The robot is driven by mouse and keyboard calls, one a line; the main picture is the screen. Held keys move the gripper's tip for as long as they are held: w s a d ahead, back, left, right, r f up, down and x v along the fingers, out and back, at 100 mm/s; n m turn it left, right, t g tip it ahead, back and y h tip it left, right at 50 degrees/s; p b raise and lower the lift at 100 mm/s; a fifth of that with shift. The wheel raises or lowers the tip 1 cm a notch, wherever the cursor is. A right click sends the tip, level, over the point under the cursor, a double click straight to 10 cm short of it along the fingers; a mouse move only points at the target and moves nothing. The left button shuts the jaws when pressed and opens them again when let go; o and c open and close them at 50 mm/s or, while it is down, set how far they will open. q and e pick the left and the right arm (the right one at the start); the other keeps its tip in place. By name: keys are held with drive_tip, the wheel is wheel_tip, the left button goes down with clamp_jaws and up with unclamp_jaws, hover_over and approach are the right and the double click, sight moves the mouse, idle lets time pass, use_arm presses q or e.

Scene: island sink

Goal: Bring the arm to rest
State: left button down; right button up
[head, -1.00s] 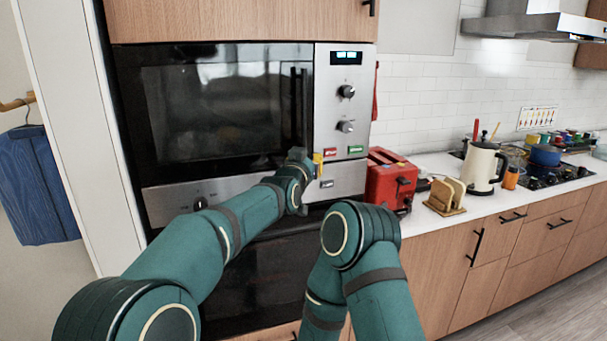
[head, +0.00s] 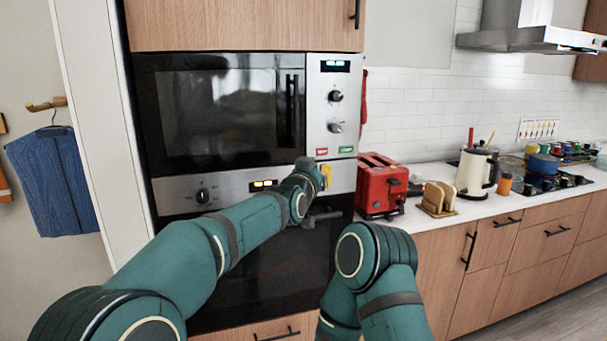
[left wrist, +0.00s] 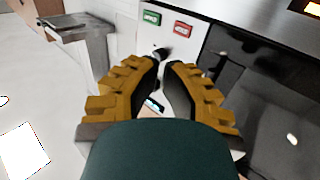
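My left arm (head: 185,262) is dark green and reaches forward from the lower left in the head view. My left gripper (head: 326,177) has yellow fingers and is in front of the oven's control strip, below the microwave's panel. In the left wrist view the left gripper's fingers (left wrist: 163,68) stand apart with a narrow gap, and I see nothing held between them. My right arm (head: 368,260) is bent at the bottom centre; its gripper is out of view.
A microwave (head: 225,110) above an oven (head: 265,265) fills the wall ahead. A red toaster (head: 378,188), bread in a wooden rack (head: 436,200) and a cream kettle (head: 474,172) stand on the counter (head: 425,216) at right. A blue garment (head: 50,185) hangs at left.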

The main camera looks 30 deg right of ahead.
use_arm(q)
drive_tip(key=shift+f, duration=0.1)
drive_tip(key=w+a+f+n+g+y, duration=0.1)
drive_tip(key=w+a+f+y, duration=0.1)
drive_tip(key=a+f, duration=0.45)
drive_tip(key=w+a+f+n+y, duration=0.2)
drive_tip(key=a+f, duration=0.2)
drive_tip(key=f, duration=0.6)
drive_tip(key=s+a+f+n+g+y, duration=0.2)
drive_tip(key=s+a+f+y, duration=0.15)
drive_tip(key=a+f, duration=1.25)
drive_tip(key=s+a+f+n+g+y, duration=0.2)
drive_tip(key=s+a+f+n+g, duration=0.2)
drive_tip(key=s+a+f, duration=0.95)
drive_tip(key=s+a+f+n+g, duration=0.1)
drive_tip(key=s+a+f, duration=0.1)
drive_tip(key=s, duration=0.6)
drive_tip(key=s+a+f+n+g, duration=0.1)
drive_tip(key=s+a+f+g, duration=0.1)
drive_tip(key=s, duration=0.7)
drive_tip(key=shift+a+f, duration=0.8)
drive_tip(key=shift+a, duration=0.15)
